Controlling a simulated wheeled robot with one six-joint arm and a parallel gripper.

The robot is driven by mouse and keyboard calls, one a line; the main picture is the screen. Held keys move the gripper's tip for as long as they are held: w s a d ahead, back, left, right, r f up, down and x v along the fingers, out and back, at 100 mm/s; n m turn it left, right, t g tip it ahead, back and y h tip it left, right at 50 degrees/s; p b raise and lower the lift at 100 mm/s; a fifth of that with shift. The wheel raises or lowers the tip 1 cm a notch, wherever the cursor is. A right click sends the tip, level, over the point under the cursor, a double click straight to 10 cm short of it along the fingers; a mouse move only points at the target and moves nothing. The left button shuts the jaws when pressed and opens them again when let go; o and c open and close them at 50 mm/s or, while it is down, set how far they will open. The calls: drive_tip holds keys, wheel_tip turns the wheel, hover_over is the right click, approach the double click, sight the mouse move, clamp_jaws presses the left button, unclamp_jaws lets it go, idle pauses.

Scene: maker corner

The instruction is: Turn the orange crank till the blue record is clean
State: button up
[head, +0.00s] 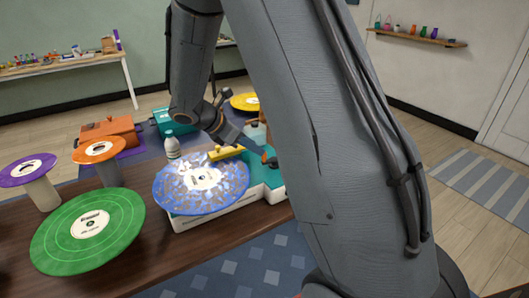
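The blue record (201,186) lies on a white and teal machine (262,185) on the dark wooden table. Its face is covered in pale patches around a white label. A yellow bar (226,152) sits at its far edge. A small orange piece (269,159), perhaps part of the crank, shows at the machine's right, close to the end of my arm. My gripper (262,150) reaches down there from the left. Its fingertips are small and partly hidden, so I cannot tell whether they are open or shut or touch the orange piece. My arm hides what lies farther right.
A green record (88,231), an orange record (99,150) and a purple record (27,169) stand on supports at the left. A white bottle (172,147) stands just behind the blue record. An orange box (108,132), a teal box (168,122) and a yellow record (245,102) are farther back.

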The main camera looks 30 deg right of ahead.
drive_tip(key=shift+p+x, duration=0.4)
drive_tip(key=shift+x, duration=2.75)
clamp_jaws()
